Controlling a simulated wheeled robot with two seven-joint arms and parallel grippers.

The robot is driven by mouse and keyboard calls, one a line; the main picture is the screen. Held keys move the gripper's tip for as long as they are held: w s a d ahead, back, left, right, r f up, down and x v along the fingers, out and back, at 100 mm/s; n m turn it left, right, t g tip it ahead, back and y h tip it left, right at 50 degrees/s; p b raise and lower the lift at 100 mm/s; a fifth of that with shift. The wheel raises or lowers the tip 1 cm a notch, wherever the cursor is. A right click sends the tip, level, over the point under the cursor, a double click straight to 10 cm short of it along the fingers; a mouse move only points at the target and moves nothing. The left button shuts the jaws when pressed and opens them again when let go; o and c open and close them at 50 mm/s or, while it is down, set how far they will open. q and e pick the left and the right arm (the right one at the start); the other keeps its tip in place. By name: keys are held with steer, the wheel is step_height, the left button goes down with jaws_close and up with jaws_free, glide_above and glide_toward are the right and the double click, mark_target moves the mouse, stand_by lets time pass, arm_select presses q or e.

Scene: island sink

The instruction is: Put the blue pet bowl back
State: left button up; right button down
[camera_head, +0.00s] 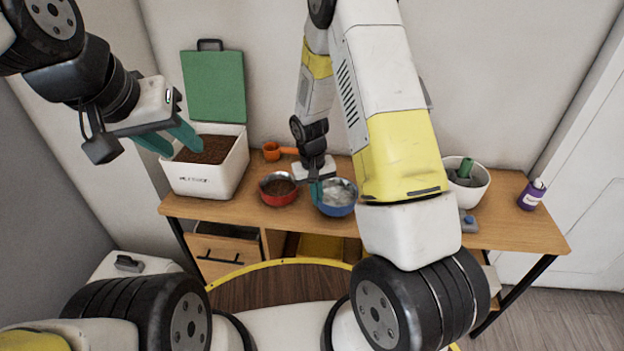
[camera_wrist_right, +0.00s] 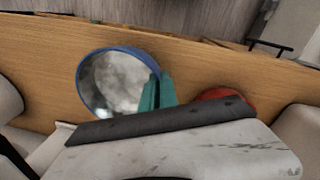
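The blue pet bowl (camera_head: 337,209), metallic inside, is at the middle of the wooden table, right of a red bowl (camera_head: 278,198) with brown contents. The blue bowl also shows in the right wrist view (camera_wrist_right: 90,68). My right gripper (camera_head: 316,191) is at its left rim. In the right wrist view the teal fingers (camera_wrist_right: 157,92) are close together with the rim between them, shut on it. I cannot tell whether the bowl is lifted off the table. My left gripper (camera_head: 169,140) is open and empty, above the front left of the white food bin (camera_head: 205,181).
The bin's green lid (camera_head: 214,86) stands open; brown food fills it. An orange scoop (camera_head: 272,150) lies behind the red bowl. A white pot (camera_head: 467,188), a purple can (camera_head: 532,195) and a small blue item (camera_head: 468,224) are on the right. My right arm hides part of the table.

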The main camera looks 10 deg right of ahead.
steer(key=shift+w+d+f, duration=0.1)
steer(key=shift+w+d, duration=0.1)
steer(key=shift+w, duration=0.35)
steer(key=shift+w+d, duration=0.15)
steer(key=shift+w, duration=0.4)
steer(key=shift+w+f, duration=0.15)
steer(key=shift+f, duration=1.6)
steer(key=c, duration=1.6)
jaws_free()
steer(key=shift+f, duration=0.15)
steer(key=shift+c, duration=0.2)
